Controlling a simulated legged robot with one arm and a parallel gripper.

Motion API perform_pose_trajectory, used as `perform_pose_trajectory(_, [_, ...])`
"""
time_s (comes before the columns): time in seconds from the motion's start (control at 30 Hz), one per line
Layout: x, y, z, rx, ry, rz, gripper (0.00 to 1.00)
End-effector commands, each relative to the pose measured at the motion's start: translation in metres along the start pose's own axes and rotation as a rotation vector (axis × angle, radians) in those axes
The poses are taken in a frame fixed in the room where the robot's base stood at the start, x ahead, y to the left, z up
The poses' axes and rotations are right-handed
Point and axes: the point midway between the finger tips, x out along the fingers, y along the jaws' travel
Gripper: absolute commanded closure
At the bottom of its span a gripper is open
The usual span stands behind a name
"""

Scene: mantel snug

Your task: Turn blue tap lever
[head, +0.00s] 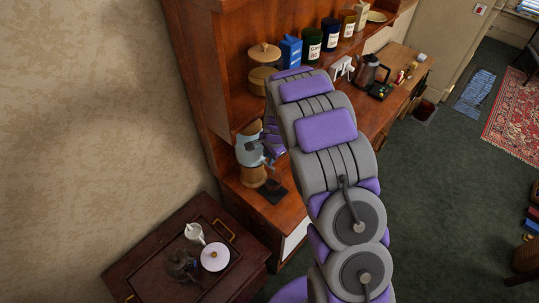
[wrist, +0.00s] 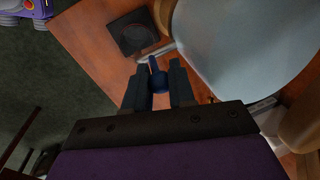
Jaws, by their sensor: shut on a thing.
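The blue tap lever (wrist: 157,80) shows in the wrist view between the two fingers of my gripper (wrist: 160,68), which is shut on it. A pale metal spout runs just beyond the fingertips beside the large pale blue vessel (wrist: 245,45). In the head view the same vessel (head: 249,150) stands on a round wooden base on the wooden counter, with a wooden top. My gripper (head: 270,142) is at its right side there, partly covered by my arm. The lever cannot be made out in the head view.
A dark square pad (head: 273,191) lies on the counter below the tap. Wooden-lidded canisters (head: 264,55) and a blue carton (head: 291,50) stand on the shelf above. A dark side table with a tray (head: 162,258) stands at lower left.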

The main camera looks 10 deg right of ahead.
Motion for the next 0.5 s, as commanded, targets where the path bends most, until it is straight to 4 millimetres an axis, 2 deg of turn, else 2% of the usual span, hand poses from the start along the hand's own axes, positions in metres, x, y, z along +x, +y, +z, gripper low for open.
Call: perform_pose_trajectory(0.5, [0.000,0.011,-0.007,0.014,-0.033,-0.193,1.00])
